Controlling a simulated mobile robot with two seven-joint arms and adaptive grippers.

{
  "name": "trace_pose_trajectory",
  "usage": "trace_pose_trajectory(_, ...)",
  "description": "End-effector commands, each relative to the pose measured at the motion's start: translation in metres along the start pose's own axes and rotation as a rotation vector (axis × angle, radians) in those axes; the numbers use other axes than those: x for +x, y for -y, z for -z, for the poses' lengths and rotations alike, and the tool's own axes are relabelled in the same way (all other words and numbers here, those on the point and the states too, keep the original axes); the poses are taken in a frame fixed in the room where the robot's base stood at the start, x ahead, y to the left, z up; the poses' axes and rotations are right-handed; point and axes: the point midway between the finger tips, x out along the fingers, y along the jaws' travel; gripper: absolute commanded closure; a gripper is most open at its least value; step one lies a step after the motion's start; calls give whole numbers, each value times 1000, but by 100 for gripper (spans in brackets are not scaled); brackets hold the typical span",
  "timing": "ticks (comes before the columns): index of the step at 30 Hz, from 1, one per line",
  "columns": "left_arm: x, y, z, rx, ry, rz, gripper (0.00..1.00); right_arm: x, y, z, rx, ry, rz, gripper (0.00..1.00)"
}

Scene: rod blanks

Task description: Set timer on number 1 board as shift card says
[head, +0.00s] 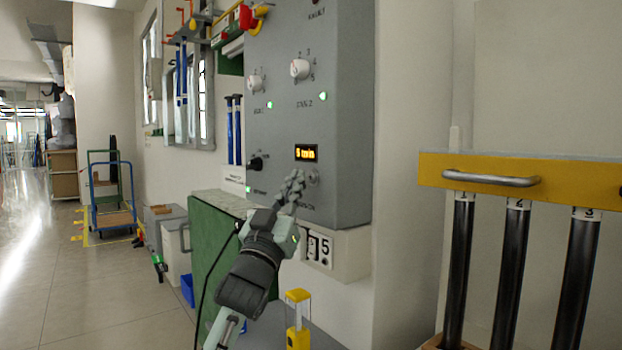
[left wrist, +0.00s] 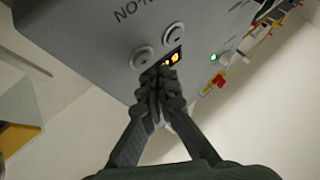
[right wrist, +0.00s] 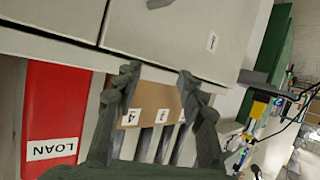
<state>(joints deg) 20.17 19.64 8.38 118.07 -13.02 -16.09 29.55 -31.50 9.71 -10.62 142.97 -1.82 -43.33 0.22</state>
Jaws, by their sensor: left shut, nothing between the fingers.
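A grey control board (head: 330,115) hangs on the wall in the head view. Its small timer display (head: 305,152) glows orange and appears to read "5 min". The left wrist view shows the lit display (left wrist: 174,57) partly hidden by my fingers, with round buttons (left wrist: 143,58) beside it. My left gripper (head: 292,181) is shut and empty, its tips just below the display; it also shows in the left wrist view (left wrist: 163,75). Whether the tips touch the board I cannot tell. My right gripper (right wrist: 158,76) is open and empty. I cannot make out a shift card.
A white knob (head: 300,69) and a black knob (head: 256,163) are on the board. A red panel marked LOAN (right wrist: 55,120) is left of my right gripper. A trolley (head: 112,200) stands far left.

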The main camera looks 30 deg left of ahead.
Motion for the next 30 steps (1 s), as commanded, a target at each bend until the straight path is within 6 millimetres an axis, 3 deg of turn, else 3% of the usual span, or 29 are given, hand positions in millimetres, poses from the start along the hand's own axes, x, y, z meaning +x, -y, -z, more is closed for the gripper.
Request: trace_pose_trajectory(30,5,-4,-3,0,0,0,100,-1,0,3,-1,-1,0,60)
